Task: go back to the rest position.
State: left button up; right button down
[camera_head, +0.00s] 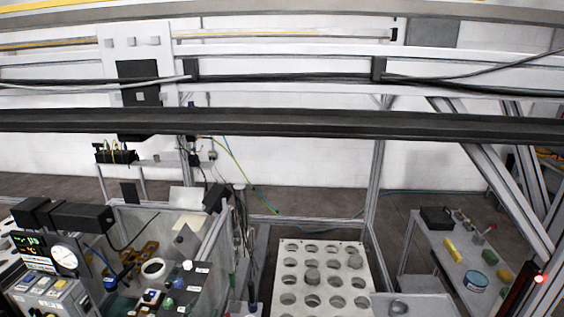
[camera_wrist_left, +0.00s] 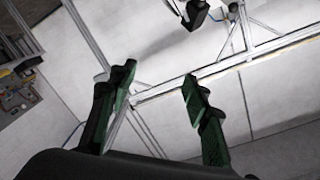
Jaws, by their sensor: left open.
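My left gripper (camera_wrist_left: 159,74) shows in the left wrist view. Its two green and black fingers stand well apart, with nothing between them. Beyond the fingers are a pale wall and grey metal frame bars, and no object touches the fingertips. In the head view I cannot clearly pick out the left gripper among the equipment at the lower left. My right gripper does not show in either view.
A pale plate with round holes (camera_head: 312,259) stands at the lower middle. A side table (camera_head: 431,245) with small items is at the right. A control box with a gauge (camera_head: 66,257) is at the lower left. The dark gantry beam (camera_head: 300,124) crosses the view.

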pick_arm(q)
jog(key=s+a+f+n+g+y, duration=0.25)
jog(key=s+a+f+g, duration=0.2)
jog(key=s+f, duration=0.35)
jog(key=s+a+f+n+g+y, duration=0.2)
jog(key=s+a+f+n+g, duration=0.15)
jog(key=s+a+f, duration=0.45)
jog(key=s+d+f+n+g+h, duration=0.1)
jog(key=s+f+n+g, duration=0.3)
jog(key=s, duration=0.6)
jog(key=s+d+f+m+g+h, duration=0.15)
jog(key=s+f, duration=0.35)
jog(key=s, duration=0.5)
notch_tip(320, 180, down, 31)
jog(key=g+b, duration=0.2)
jog(key=b, duration=0.2)
jog(key=s+f+b, duration=0.4)
jog(key=s+f, duration=1.7)
jog(key=f, duration=0.4)
jog(key=shift+d+g, duration=0.2)
jog(key=shift+g, duration=0.25)
jog(key=shift+m, duration=0.25)
jog(key=shift+c, duration=0.6)
